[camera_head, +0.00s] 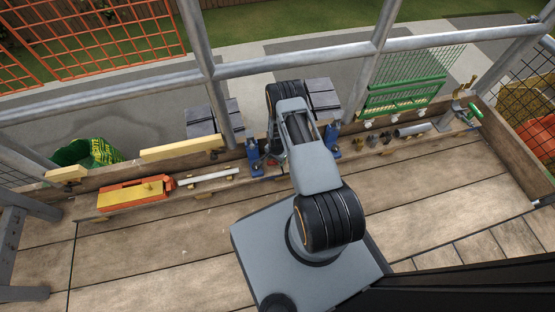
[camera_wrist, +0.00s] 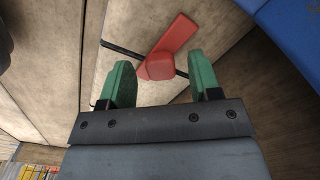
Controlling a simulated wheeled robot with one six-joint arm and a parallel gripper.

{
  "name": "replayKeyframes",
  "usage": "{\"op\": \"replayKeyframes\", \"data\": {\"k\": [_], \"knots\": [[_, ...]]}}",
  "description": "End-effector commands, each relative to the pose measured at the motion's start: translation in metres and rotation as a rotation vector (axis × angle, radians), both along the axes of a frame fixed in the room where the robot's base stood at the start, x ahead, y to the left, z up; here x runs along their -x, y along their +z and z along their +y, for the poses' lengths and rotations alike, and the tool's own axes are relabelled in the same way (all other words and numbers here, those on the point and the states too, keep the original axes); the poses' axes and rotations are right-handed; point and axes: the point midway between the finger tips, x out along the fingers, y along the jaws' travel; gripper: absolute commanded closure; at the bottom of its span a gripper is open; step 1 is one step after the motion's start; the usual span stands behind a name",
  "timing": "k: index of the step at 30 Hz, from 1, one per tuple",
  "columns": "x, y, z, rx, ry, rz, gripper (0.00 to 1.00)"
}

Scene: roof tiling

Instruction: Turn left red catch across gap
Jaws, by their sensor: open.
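A red catch (camera_wrist: 172,38) shows in the wrist view, just beyond and between my fingertips. Its flat arm slants to the upper right and its blocky near end lies over a thin dark strip (camera_wrist: 120,48). The strip shows on both sides of that end; I cannot tell whether it is the gap or a bar. My gripper (camera_wrist: 159,64) has two green fingers, spread apart with nothing held. Contact with the catch cannot be made out.
A blue surface (camera_wrist: 290,35) is close at the upper right of the wrist view. In the head view, blue fixtures (camera_head: 254,158) stand beside my arm, with an orange box (camera_head: 125,198) farther left. Scaffold rails (camera_head: 250,67) cross behind. The plank deck (camera_head: 180,250) at left front is clear.

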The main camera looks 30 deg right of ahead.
Motion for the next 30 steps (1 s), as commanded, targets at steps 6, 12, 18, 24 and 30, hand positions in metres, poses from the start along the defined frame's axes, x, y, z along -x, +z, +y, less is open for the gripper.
{"op": "replayKeyframes", "data": {"k": [6, 12, 18, 24, 30], "knots": [[-0.0001, -0.0007, -0.0002, 0.0, 0.0, 0.0, 0.43], [0.0, -0.0006, -0.0001, 0.0, 0.0, 0.0, 0.55], [0.0, -0.0005, -0.0001, 0.0, 0.0, 0.0, 0.75], [0.0004, -0.0006, -0.0003, 0.0, 0.0, 0.001, 0.92], [0.0005, -0.0017, -0.0006, 0.0, 0.1, 0.002, 0.92]]}}
